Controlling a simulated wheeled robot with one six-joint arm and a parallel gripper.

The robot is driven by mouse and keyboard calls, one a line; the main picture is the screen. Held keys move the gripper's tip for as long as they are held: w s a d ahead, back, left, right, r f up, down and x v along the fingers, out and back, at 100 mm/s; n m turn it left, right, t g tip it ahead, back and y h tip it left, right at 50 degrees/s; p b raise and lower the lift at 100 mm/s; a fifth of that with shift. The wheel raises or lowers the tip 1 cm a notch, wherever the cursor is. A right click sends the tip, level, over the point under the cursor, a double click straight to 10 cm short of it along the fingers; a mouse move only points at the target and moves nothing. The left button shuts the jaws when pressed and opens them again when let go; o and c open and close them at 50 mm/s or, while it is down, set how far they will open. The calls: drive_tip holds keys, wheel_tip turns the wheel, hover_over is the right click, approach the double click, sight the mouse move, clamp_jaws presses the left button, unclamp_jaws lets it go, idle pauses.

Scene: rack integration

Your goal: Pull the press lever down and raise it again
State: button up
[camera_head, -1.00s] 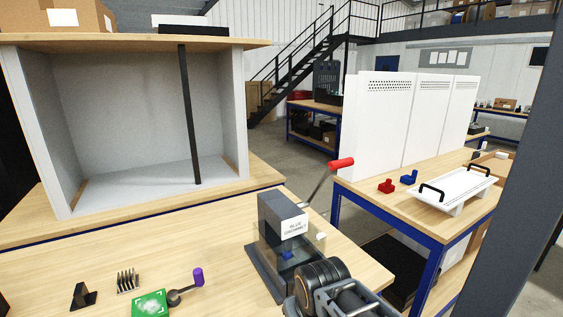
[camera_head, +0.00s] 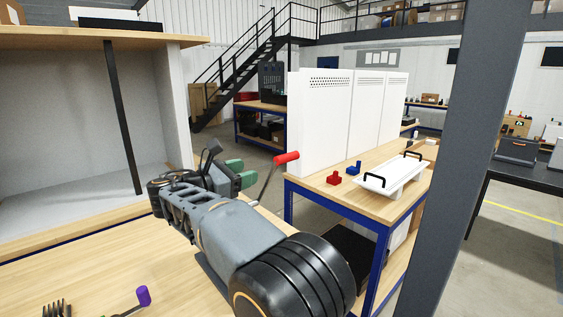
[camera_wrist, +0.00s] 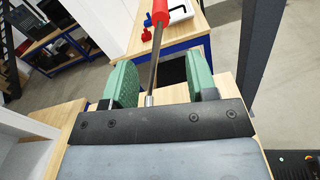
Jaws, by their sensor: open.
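The press lever has a red grip (camera_head: 287,158) on a thin metal rod, slanting up to the right. In the wrist view the red grip (camera_wrist: 160,12) is at the top and the rod runs down between my two green fingers. My gripper (camera_head: 241,173) is open, just left of the lever in the head view; in the wrist view my gripper (camera_wrist: 161,65) has a finger on each side of the rod with gaps. The red grip appears beyond the fingertips. My arm hides the press body in the head view.
A wooden shelf unit with a dark post (camera_head: 122,115) stands left. A grey column (camera_head: 455,150) stands right.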

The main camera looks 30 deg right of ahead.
sight(276, 162)
drive_tip(key=d, duration=0.4)
drive_tip(key=w+d+p, duration=0.1)
drive_tip(key=d, duration=0.7)
drive_tip(key=shift+w+d, duration=0.3)
drive_tip(key=shift+c, duration=0.5)
clamp_jaws()
